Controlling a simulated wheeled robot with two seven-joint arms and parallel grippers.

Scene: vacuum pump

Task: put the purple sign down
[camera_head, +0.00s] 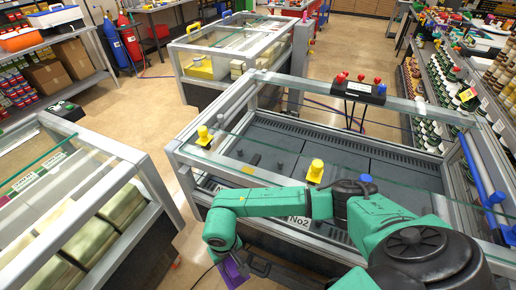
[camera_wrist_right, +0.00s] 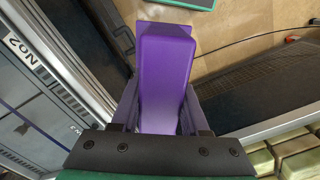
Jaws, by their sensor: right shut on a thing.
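The purple sign (camera_wrist_right: 163,75) fills the middle of the right wrist view, with a narrow raised block in front and a wider flat part behind it. My right gripper (camera_wrist_right: 160,112) is shut on it, one finger on each side of the block. In the head view only a bit of the purple sign (camera_head: 233,272) shows at the bottom, below my green right arm and in front of the No2 station. There the right gripper is mostly hidden by the arm and the bottom edge. My left gripper is not in view.
The glass-topped No2 station (camera_head: 300,160) carries yellow knobs and a black box with red buttons (camera_head: 358,88). A second glass-topped case (camera_head: 75,190) stands at the left, with an aisle of bare floor (camera_head: 150,120) between. A loose cable lies on the floor in the wrist view.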

